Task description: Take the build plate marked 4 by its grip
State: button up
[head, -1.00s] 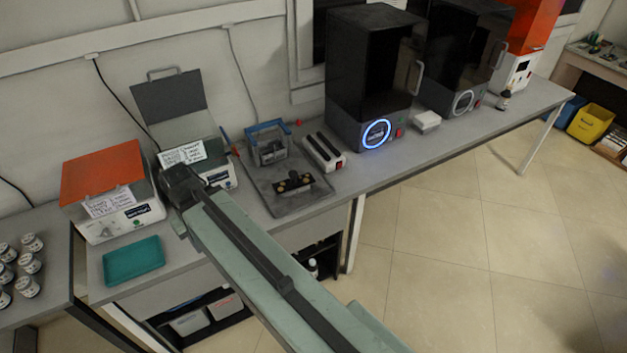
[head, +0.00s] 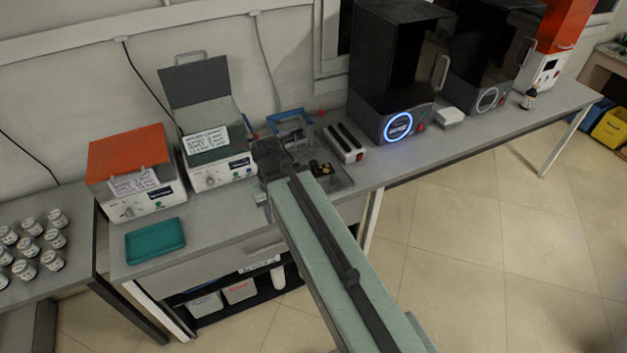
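I cannot make out a build plate marked 4; no such number is readable. A dark piece with brass-coloured knobs (head: 318,168) lies on the grey tray (head: 341,181) on the bench, partly hidden by my arm. A blue-framed rack (head: 290,126) stands just behind it. My gripper (head: 268,158) is at the end of my arm, over the bench at the left edge of the grey tray and in front of the rack. Its fingers are hidden or too dark to tell open from shut.
An open-lidded machine (head: 218,170) and an orange-lidded machine (head: 135,185) stand left of my gripper. A teal tray (head: 155,240) lies in front of them. Several jars (head: 40,240) sit at far left.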

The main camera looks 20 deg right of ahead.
aim_at(320, 172)
jog(key=z, duration=0.05)
jog(key=k, duration=0.3)
jog(key=z, duration=0.5)
jog(key=i, duration=0.55)
jog(key=u, duration=2.55)
jog(key=k, duration=0.8)
jog(key=z, duration=0.35)
jog(key=i, duration=1)
jog(key=u, duration=0.05)
